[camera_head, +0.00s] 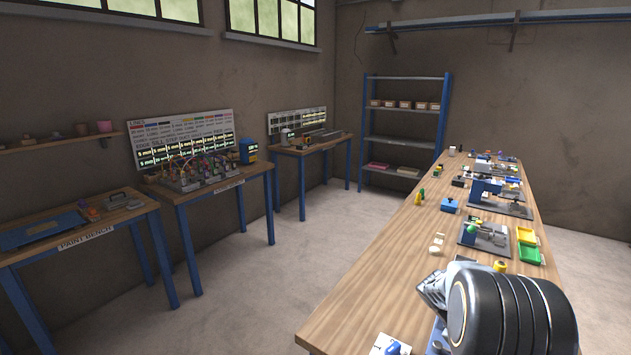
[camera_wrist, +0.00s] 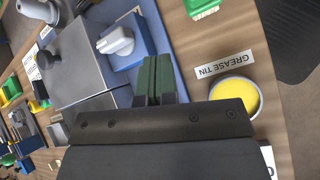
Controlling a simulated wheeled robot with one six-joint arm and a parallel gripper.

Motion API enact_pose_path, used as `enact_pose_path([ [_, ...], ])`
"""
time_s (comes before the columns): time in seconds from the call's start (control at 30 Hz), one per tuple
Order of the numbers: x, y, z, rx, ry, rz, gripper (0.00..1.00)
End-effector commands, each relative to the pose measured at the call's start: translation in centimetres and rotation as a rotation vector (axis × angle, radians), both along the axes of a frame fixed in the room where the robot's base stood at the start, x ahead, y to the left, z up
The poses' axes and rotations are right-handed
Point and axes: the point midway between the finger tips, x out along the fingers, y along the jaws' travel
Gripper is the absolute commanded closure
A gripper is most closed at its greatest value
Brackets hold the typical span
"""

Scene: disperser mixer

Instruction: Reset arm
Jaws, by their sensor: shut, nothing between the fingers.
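My gripper (camera_wrist: 156,62) shows in the wrist view, its two dark green fingers pressed together with nothing between them. The fingers are over a blue base that carries a grey metal box (camera_wrist: 82,62) and a white knob (camera_wrist: 117,41) on a blue block. The knob is just left of the fingertips. I cannot tell whether the fingers touch anything. In the head view a large dark, ribbed part of my arm fills the lower right, and I cannot make out the fingers there.
A grease tin (camera_wrist: 236,93) with yellow contents is right of the gripper, by its label. The long wooden table (camera_head: 385,262) carries several small devices and green and yellow trays (camera_head: 529,253). Other benches (camera_head: 215,186) line the left wall, with open floor between. A blue shelf (camera_head: 401,142) stands behind.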

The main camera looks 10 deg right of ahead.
Motion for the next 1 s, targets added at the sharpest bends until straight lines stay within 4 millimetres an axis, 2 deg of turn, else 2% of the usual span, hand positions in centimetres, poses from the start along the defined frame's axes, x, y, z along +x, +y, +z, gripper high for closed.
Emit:
enact_pose_path([
  [0.27,-1.2,9.3,1.3,0.132,-0.39,-0.281,1.0],
  [0.5,-3.2,19.7,4.3,0.347,-0.741,-0.516,1.0],
  [0.6,-4.2,22.7,5.6,0.435,-0.827,-0.542,1.0],
  [0.77,-5.6,25.4,7.3,0.523,-0.9,-0.496,1.0],
  [1.0,-5.9,26.6,9.1,0.564,-0.957,-0.425,1.0],
])
